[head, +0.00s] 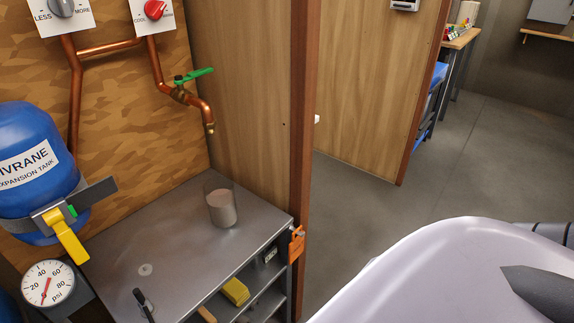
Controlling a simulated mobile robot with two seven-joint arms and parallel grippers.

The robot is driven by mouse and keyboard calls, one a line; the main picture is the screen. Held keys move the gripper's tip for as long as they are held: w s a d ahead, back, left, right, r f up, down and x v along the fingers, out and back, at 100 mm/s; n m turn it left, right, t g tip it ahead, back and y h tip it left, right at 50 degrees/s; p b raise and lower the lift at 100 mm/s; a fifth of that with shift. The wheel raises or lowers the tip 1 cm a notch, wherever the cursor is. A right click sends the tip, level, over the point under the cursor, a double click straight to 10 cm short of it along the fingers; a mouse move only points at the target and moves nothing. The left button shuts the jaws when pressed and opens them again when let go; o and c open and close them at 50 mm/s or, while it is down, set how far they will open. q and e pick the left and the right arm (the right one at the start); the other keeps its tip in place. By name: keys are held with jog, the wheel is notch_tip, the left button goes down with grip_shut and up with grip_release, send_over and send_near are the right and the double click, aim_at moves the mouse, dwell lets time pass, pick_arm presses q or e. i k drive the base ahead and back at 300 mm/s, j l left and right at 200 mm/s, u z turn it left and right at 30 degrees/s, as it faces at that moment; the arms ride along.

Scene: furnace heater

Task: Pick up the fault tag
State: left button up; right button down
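An orange tag (296,245), which looks like the fault tag, hangs at the right front corner of the grey metal bench (160,235), against the edge of the wooden partition. Any writing on it is too small to read. Neither of my grippers can be made out in the head view. A pale rounded shell and dark grey parts at the lower right look like my own body, and no fingertips show there.
A cup (220,205) stands on the bench below a copper tap (195,95). A yellow block (235,291) lies on the shelf below. A blue expansion tank (35,150) and pressure gauge (48,283) are at left. Open floor (480,165) lies right of the partition (300,110).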

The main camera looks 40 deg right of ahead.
aim_at(296, 246)
jog(key=z, duration=1.4)
jog(key=k, duration=0.35)
jog(key=k+u, duration=0.1)
jog(key=u, duration=0.75)
jog(key=l+u, duration=0.35)
jog(key=i+l+u, duration=0.1)
jog(key=l+u, duration=0.65)
jog(key=l, duration=0.3)
jog(key=l+u, duration=0.1)
jog(key=l, duration=0.3)
jog(key=k+l+u, duration=0.1)
jog(key=l, duration=0.25)
jog(key=k+l, duration=0.15)
jog(key=l, duration=0.25)
jog(key=k+l+u, duration=0.15)
jog(key=l, duration=0.2)
jog(key=i+l, duration=0.05)
